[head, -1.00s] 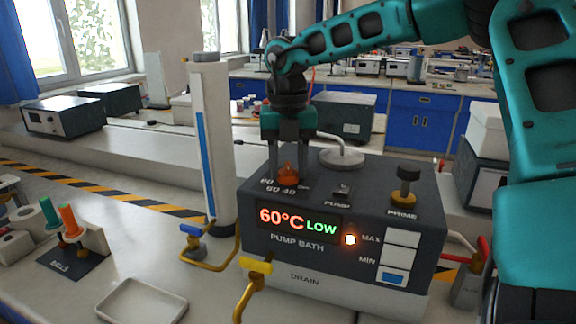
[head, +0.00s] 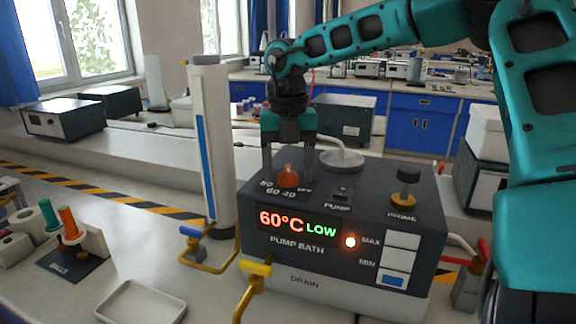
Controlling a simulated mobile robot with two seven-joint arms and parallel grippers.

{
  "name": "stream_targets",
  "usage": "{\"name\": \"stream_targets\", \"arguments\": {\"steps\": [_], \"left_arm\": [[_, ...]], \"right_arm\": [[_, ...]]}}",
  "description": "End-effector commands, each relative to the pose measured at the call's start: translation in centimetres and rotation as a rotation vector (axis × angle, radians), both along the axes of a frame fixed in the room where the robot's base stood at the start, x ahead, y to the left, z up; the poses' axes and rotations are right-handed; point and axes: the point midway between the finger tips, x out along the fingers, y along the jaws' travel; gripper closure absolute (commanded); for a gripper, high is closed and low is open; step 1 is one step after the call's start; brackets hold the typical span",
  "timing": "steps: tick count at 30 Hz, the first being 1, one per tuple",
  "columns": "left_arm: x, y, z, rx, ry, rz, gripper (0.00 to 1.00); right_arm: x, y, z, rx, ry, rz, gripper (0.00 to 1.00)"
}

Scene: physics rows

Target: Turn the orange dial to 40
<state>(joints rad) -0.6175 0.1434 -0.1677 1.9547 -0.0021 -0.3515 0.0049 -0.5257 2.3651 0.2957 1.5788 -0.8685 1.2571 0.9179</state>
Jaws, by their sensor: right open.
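The orange dial (head: 288,177) sits on the sloped top of the dark pump bath (head: 330,190), at its left, with printed numbers around it that include 60 and 40. The display (head: 298,223) reads 60°C in red and LOW in green. My right gripper (head: 288,168) points down over the dial, its fingers open on either side of it. I cannot tell whether the fingers touch the dial. Which number the dial points to is too small to tell. My left gripper is not in view.
A pump switch (head: 342,193) and a black and yellow prime knob (head: 404,187) are on the same top. A yellow-handled drain valve (head: 255,270) stands in front, and a white column (head: 212,150) at the left. An empty tray (head: 140,304) lies on the bench.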

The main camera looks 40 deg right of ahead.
Motion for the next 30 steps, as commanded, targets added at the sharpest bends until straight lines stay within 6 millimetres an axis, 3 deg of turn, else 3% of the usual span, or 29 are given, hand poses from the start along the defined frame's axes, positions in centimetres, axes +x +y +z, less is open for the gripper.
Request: {"name": "stream_targets", "arguments": {"steps": [5, 18, 24, 30], "left_arm": [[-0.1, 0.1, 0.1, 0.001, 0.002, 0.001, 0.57], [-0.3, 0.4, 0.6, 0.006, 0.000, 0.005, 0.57], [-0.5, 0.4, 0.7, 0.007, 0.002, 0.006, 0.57], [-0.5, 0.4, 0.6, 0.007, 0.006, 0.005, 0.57]], "right_arm": [[0.1, 0.0, 1.6, -0.002, -0.004, 0.000, 0.32], [0.1, 0.0, 10.8, -0.001, -0.004, -0.001, 0.32], [0.0, 0.0, 12.7, -0.001, -0.002, 0.001, 0.32], [0.0, 0.0, 13.0, 0.000, -0.001, 0.001, 0.32]]}}
